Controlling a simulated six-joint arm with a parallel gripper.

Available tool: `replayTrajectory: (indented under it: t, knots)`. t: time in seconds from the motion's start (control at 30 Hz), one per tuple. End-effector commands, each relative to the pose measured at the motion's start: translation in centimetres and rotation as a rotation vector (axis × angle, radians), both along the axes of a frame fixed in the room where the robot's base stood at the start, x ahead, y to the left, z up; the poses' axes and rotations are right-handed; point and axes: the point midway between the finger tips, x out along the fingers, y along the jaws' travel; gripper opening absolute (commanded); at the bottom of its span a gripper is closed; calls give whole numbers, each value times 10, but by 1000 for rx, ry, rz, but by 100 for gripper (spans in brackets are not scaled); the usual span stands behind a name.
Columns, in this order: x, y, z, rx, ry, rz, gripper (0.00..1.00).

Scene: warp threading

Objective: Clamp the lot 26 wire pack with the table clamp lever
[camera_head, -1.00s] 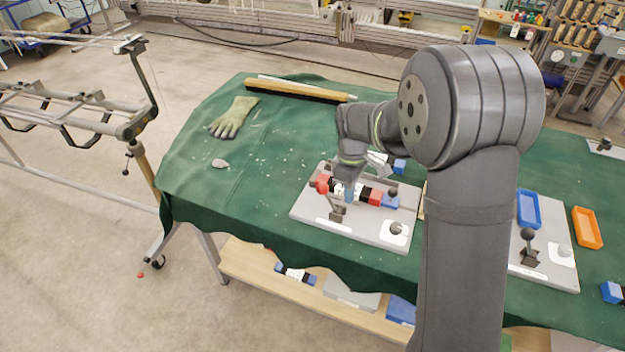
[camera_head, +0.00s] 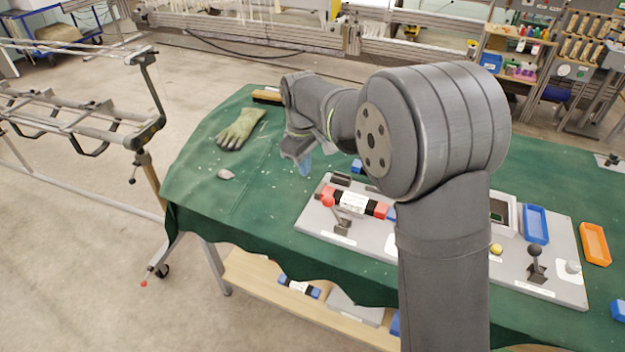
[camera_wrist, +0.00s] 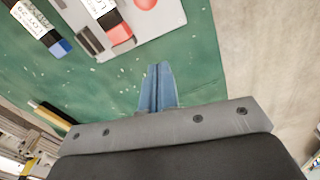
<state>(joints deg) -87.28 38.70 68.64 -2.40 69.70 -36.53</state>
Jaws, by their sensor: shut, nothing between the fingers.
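A wire pack (camera_head: 353,203) with a white label, black bands and red end lies on a grey clamp board (camera_head: 312,222). The clamp lever's red ball knob (camera_head: 327,201) stands at the pack's left end, above a dark base (camera_head: 342,226). In the wrist view this pack's red end (camera_wrist: 119,34) and label show at the top, with the red knob (camera_wrist: 146,3) beside it. The lot number is not clearly readable. My gripper (camera_head: 304,168) is above the green cloth, left of and behind the board, apart from pack and lever. Its blue fingers (camera_wrist: 158,75) are shut and empty.
A second pack with a blue end (camera_wrist: 62,47) lies off the board, partly hidden by my arm in the head view. A glove (camera_head: 240,128) and grey stone (camera_head: 226,174) lie at left. Blue (camera_head: 536,225) and orange (camera_head: 594,243) trays stand at right.

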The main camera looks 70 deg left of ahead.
Motion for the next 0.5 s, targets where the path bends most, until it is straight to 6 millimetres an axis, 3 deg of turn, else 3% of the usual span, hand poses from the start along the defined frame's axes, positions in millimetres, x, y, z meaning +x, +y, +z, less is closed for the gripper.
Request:
replayTrajectory:
  t: [0.43,0.5]
  knots:
    - [4,3,-90,-6,0,0,0]
    - [9,-2,-91,-1,0,-3,0]
